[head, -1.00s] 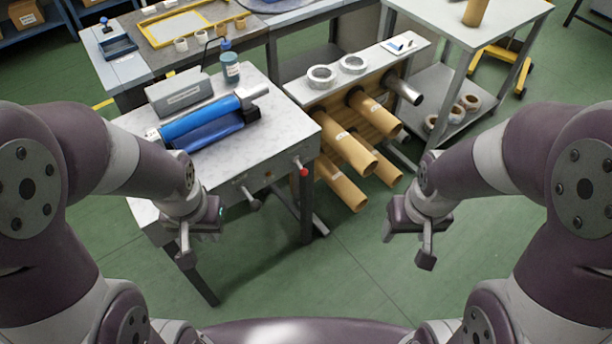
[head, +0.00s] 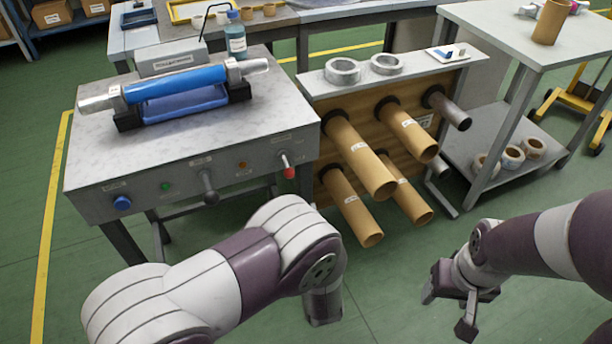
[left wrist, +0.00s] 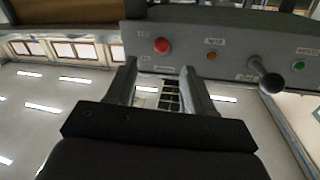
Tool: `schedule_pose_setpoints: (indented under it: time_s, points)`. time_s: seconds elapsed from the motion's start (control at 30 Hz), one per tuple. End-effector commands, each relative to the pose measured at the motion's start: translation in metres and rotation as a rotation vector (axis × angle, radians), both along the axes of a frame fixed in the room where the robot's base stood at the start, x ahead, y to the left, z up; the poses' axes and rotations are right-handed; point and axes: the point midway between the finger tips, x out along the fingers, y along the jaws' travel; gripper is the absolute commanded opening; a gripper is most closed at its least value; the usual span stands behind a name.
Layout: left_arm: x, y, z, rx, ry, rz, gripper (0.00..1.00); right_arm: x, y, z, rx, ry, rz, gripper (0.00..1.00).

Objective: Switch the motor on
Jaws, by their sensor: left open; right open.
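The rewinder's grey front panel (head: 225,175) carries a blue button (head: 122,203), a green lamp (head: 165,186), a black-knobbed lever (head: 209,196), an orange lamp (head: 243,166) and a red-tipped lever (head: 288,171). Their labels are too small to read. In the left wrist view the red tip (left wrist: 162,45), orange lamp (left wrist: 211,55), black knob (left wrist: 271,83) and green lamp (left wrist: 299,65) show in mirrored order. My left gripper (left wrist: 159,70) is open and empty, its fingers near the red tip; contact is not visible. My right gripper (head: 450,308) is open and empty, away from the machine.
A blue roll (head: 175,84) lies on the machine top, with a blue bottle (head: 236,42) behind. A rack with cardboard tubes (head: 355,160) stands to the right of the panel, its tubes jutting forward. A grey shelf table (head: 550,45) is at far right. The floor in front is open.

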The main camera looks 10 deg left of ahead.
Motion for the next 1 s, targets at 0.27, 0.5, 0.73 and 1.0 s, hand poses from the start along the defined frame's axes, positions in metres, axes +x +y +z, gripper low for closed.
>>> schedule_pose_setpoints:
  time_s: [0.27, 0.5, 0.73, 1.0]
  points:
    - [0.044, 0.02, 0.003, 0.018, -0.022, 0.007, 0.53, 0.0, 0.0, -0.013, 0.0, 0.001, 0.0, 0.62]
    - [0.094, 0.041, 0.003, 0.018, -0.02, 0.003, 0.53, 0.0, 0.0, -0.025, 0.0, 0.001, 0.0, 0.62]
    - [0.115, 0.049, 0.005, 0.018, -0.018, 0.001, 0.53, 0.0, 0.0, -0.029, 0.0, 0.001, 0.0, 0.62]
    - [0.117, 0.049, 0.005, 0.019, -0.017, -0.001, 0.53, 0.0, 0.0, -0.029, 0.0, 0.001, 0.0, 0.62]
